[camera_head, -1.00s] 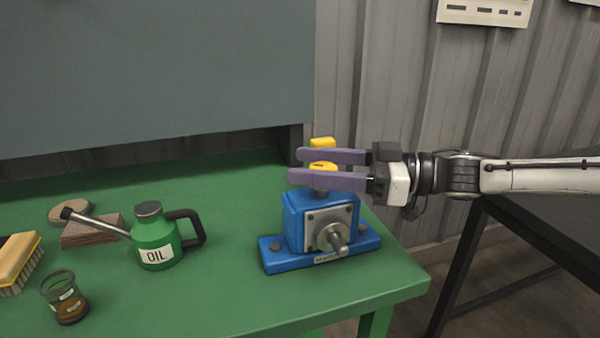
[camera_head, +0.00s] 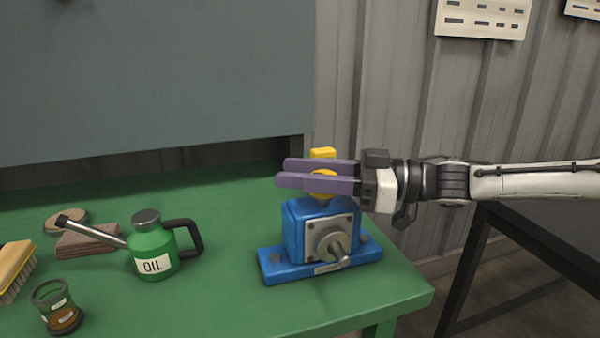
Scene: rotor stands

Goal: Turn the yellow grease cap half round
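The yellow grease cap (camera_head: 323,153) stands upright on top of the blue rotor stand (camera_head: 292,235), near the right end of the green bench. Its upper tab shows above the fingers, and some yellow shows between and just below them. My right gripper (camera_head: 308,174) comes in from the right with its two purple fingers level, one on the far side of the cap and one on the near side. The fingers are closed in on the cap, hiding most of its sides. My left gripper is not in view.
A green oil can (camera_head: 153,245) stands left of the stand. Left of it are a wooden block (camera_head: 88,239), a round disc, a brush (camera_head: 14,268) and a small jar (camera_head: 58,309). The stand has a metal shaft at its front. Bare green bench (camera_head: 215,290) lies between can and stand.

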